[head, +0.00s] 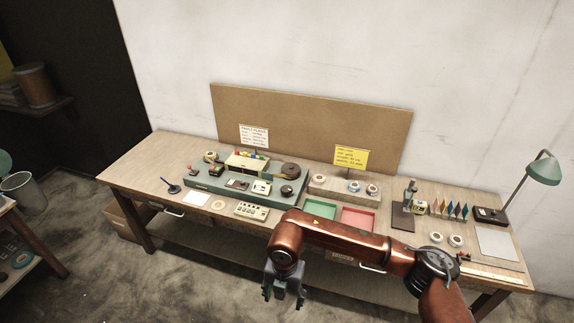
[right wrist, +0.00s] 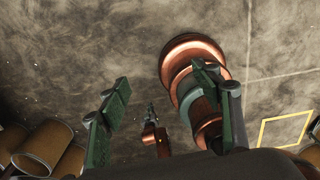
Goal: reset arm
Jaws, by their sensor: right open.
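My right arm, copper-coloured, reaches in from the lower right in the head view. Its grey gripper (head: 284,294) hangs down in front of the workbench's front edge, with its fingers apart and nothing between them. In the right wrist view, the two dark green fingers of the right gripper (right wrist: 165,108) stand wide apart over the floor, empty. My left gripper does not show in the head view. Copper-coloured parts of my own body show beyond the fingers in the right wrist view.
The wooden workbench (head: 140,166) carries a green winding machine, a keypad device (head: 251,210), a green tray (head: 320,208), a red tray (head: 358,219), tape rolls and a lamp (head: 543,169). My right forearm passes in front of the bench's right half.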

